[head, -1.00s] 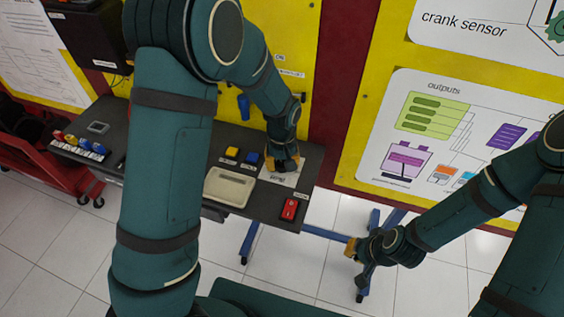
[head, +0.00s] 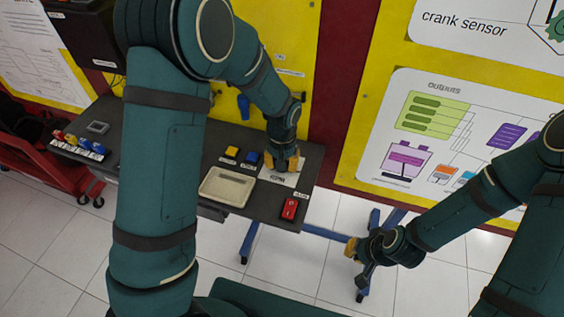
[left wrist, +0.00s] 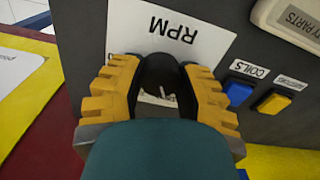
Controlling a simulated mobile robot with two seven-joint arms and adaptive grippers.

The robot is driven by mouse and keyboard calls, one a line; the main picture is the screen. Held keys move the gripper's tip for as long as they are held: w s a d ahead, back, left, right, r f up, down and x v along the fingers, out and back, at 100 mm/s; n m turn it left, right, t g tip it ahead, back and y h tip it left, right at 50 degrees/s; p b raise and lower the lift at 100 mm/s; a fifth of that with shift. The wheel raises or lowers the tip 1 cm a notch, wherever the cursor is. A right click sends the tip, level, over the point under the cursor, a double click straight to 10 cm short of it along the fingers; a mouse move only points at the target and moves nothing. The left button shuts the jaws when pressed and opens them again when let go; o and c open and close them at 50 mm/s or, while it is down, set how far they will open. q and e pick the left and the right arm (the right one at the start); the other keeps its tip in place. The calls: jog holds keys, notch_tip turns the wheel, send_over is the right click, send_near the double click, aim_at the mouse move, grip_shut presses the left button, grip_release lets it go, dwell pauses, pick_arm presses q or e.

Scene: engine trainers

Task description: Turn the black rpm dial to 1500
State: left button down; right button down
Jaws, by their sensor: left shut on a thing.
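The black rpm dial (left wrist: 160,72) shows in the left wrist view between the yellow fingers of my left gripper (left wrist: 158,80). The fingers touch it from both sides and are shut on it. The dial sits on a white plate marked RPM (left wrist: 190,38); most of the plate's scale is hidden by the gripper, so the setting cannot be read. In the head view my left gripper (head: 284,164) is over the white plate (head: 282,178) and hides the dial. My right gripper (head: 356,250) hangs away from the bench at the right; its finger opening is too small to tell.
On the dark bench (head: 232,212) are a yellow button (head: 231,152), a blue button (head: 252,158), a beige tray (head: 229,187) and a red switch (head: 290,208). A yellow panel (head: 300,40) stands behind. A red cart (head: 50,168) is at the left.

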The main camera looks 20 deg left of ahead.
pick_arm(q)
jog(key=c, duration=0.5)
grip_release()
jog(key=shift+f, duration=0.1)
notch_tip(320, 180, up, 12)
jog(key=shift+r, duration=0.1)
